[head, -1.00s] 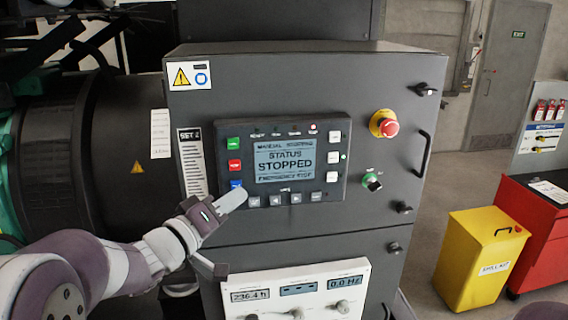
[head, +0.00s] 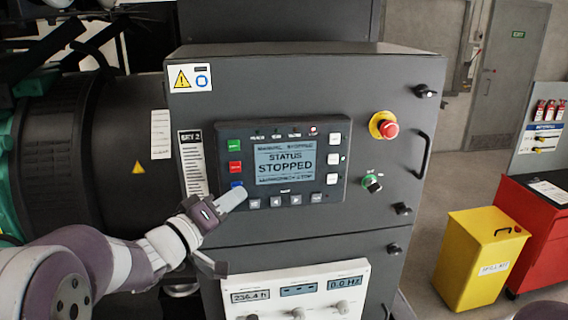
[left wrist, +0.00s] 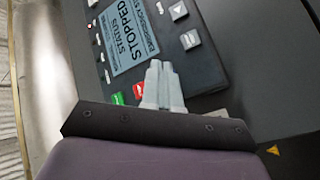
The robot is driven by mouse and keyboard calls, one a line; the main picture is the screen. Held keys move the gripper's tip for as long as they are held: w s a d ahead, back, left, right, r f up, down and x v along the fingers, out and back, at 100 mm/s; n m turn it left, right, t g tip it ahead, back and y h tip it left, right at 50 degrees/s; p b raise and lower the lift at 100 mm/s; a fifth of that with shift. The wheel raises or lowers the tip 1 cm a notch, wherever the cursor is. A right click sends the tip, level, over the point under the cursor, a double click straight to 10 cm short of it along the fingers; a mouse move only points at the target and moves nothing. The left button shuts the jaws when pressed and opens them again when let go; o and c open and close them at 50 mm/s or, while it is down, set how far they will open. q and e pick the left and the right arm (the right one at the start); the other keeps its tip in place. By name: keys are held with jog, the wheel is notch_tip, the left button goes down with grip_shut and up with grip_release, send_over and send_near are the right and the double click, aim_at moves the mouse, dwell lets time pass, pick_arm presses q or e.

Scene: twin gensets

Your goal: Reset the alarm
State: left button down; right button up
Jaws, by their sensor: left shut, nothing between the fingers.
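The control panel (head: 283,164) is on the grey cabinet door, with a screen (head: 285,163) that reads "STATUS STOPPED". A green button (head: 234,145), a red button (head: 235,167) and a blue button (head: 237,184) run down its left side. Grey buttons (head: 277,201) line its bottom edge and pale buttons (head: 333,159) its right side. My left gripper (head: 238,192) is shut and empty, its tips at the panel's lower left corner by the blue button. In the left wrist view, the shut fingers (left wrist: 160,75) lie over the panel's edge; I cannot tell whether they touch. My right gripper is not in view.
A door handle (head: 424,154) sticks out farther right. A white meter plate (head: 300,290) lies below. A yellow bin (head: 482,258) stands on the floor at right.

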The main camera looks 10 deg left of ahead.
pick_arm(q)
jog(key=shift+w+a, duration=0.15)
jog(key=shift+w, duration=0.3)
dwell(0.6)
jog(key=shift+s, duration=0.1)
jog(key=shift+s+d, duration=0.3)
jog(key=shift+s, duration=0.5)
jog(key=s+d, duration=0.1)
jog(key=s, duration=0.4)
jog(key=shift+s+d+p, duration=0.3)
jog(key=shift+s+p, duration=0.05)
jog(key=shift+s, duration=0.05)
jog(key=shift+w, duration=0.1)
